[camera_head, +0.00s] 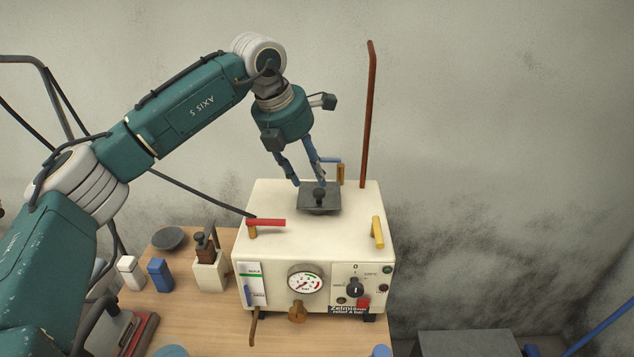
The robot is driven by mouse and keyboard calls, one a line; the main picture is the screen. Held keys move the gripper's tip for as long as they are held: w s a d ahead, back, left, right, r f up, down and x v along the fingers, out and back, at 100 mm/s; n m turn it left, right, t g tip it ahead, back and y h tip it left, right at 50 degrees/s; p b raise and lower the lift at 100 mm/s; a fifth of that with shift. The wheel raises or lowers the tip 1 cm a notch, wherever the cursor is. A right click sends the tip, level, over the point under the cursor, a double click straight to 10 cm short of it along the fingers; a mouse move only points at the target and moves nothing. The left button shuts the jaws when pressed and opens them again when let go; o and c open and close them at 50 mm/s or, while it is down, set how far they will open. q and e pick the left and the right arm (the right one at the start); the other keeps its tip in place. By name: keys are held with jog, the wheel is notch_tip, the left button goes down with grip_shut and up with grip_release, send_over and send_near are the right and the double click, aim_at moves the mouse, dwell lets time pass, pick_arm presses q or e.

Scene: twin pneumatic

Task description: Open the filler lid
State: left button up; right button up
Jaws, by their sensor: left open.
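The filler lid (318,204) is a dark grey square plate with a small black knob (319,193). It lies flat on top of a cream-coloured machine (275,200), towards the back. My left gripper (309,184) points down from above, with its blue fingers apart at the lid's knob. One finger is left of the knob and the other overlaps the knob's upper edge. I cannot tell whether the fingers touch the lid or knob. My right gripper is not in view.
On the machine's top are a red-handled valve (266,223), a yellow-handled valve (377,232), a blue-handled valve (330,160) and a tall brown pipe (369,115). Small containers, including a blue one (160,275), and a dark bowl (168,239) stand left on the wooden table (215,325).

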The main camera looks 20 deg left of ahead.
aim_at(318, 191)
pick_arm(q)
jog(key=p+x, duration=0.1)
jog(key=x, duration=0.3)
jog(key=shift+w+f, duration=0.1)
jog(key=shift+f, duration=0.05)
jog(key=shift+x, duration=0.8)
grip_shut()
